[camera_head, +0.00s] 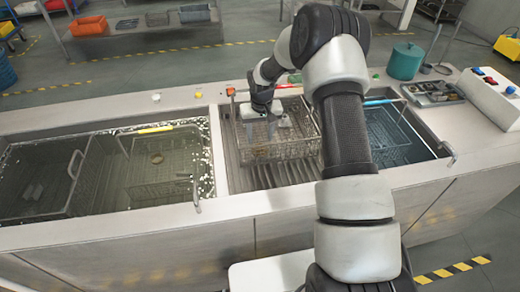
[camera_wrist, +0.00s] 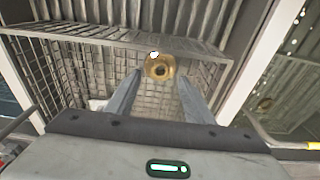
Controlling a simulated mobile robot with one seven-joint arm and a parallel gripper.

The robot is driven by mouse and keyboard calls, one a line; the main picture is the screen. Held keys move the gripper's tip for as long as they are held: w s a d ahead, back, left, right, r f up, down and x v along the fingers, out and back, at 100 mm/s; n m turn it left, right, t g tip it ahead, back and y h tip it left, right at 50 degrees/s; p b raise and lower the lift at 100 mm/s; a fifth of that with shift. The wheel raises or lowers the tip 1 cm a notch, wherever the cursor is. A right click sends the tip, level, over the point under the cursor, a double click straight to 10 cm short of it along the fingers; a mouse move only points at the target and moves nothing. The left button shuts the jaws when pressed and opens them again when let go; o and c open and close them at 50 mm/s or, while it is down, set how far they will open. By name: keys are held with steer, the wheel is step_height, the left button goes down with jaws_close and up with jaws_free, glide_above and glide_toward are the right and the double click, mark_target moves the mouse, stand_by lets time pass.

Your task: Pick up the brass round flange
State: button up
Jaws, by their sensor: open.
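The brass round flange (camera_wrist: 160,68) lies in a wire mesh basket (camera_wrist: 85,60), with its dark centre hole facing up. A small white spot shows at its upper edge. My gripper (camera_wrist: 159,77) is open, pointing down into the basket, with one finger on each side of the flange in the picture; I cannot tell how far above it the fingertips are. In the head view my gripper (camera_head: 264,131) is at the basket (camera_head: 292,151) in the middle tank, and I cannot make out the flange clearly there.
The basket's walls stand close around my gripper. A left tank (camera_head: 105,170) holds liquid and mesh baskets, and a right tank (camera_head: 390,135) holds bluish liquid. A teal pot (camera_head: 406,61), a tray of parts (camera_head: 433,92) and a control box (camera_head: 490,92) stand at the right.

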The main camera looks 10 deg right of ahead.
step_height(320, 180, down, 4)
steer(key=shift+w+f, duration=0.15)
steer(key=shift+f, duration=0.1)
steer(key=shift+c, duration=0.3)
jaws_close()
steer(key=shift+r, duration=0.1)
